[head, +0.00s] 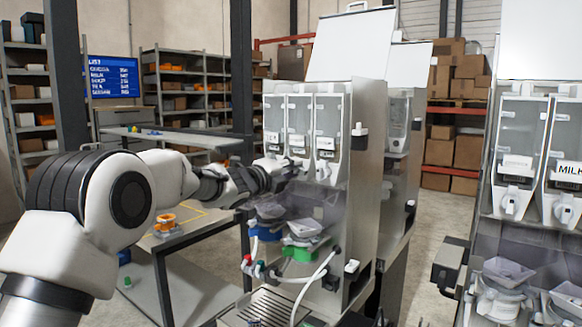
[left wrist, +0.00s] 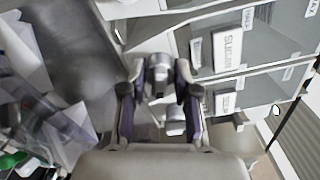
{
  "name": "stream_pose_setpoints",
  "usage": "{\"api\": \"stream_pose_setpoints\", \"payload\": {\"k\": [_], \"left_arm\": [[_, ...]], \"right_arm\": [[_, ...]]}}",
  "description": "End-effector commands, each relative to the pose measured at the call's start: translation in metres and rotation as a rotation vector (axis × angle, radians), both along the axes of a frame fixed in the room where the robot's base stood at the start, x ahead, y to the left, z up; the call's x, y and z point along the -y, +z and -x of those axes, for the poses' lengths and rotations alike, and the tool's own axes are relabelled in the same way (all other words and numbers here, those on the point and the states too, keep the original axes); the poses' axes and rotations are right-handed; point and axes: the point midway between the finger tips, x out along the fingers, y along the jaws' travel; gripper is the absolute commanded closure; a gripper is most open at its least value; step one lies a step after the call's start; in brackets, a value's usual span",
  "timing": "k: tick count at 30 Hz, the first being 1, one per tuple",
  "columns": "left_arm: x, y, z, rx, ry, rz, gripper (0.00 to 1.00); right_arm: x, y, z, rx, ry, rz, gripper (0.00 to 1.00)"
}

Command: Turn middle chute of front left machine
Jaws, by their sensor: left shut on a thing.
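The front left machine (head: 363,150) has three clear canisters side by side with white labels. My left gripper (head: 288,172) is at the canister fronts, low down, and hides the middle and left chutes in the head view. The right chute (head: 322,170) shows beside it. In the left wrist view my left gripper (left wrist: 158,92) has a finger on each side of a light grey chute (left wrist: 158,72) and is shut on it. This looks like the middle chute. A neighbouring chute (left wrist: 175,127) shows just below, near a SUGAR-labelled canister (left wrist: 228,50). My right gripper is out of view.
Below the gripper are grey funnels (head: 304,228) with blue and green parts, and white hoses (head: 318,275). A second machine (head: 520,150) stands at the right. A table (head: 180,235) with an orange item (head: 165,223) is at the left.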

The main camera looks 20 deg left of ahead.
Motion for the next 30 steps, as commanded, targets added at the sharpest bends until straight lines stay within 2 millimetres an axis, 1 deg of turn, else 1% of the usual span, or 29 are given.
{"api": "stream_pose_setpoints", "payload": {"k": [1,30], "left_arm": [[0.000,0.003,0.000,-0.013,0.000,0.033,1.00],[0.000,0.003,0.000,-0.326,0.001,0.893,1.00]], "right_arm": [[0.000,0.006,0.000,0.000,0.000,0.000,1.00],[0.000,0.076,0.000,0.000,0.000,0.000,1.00]]}}
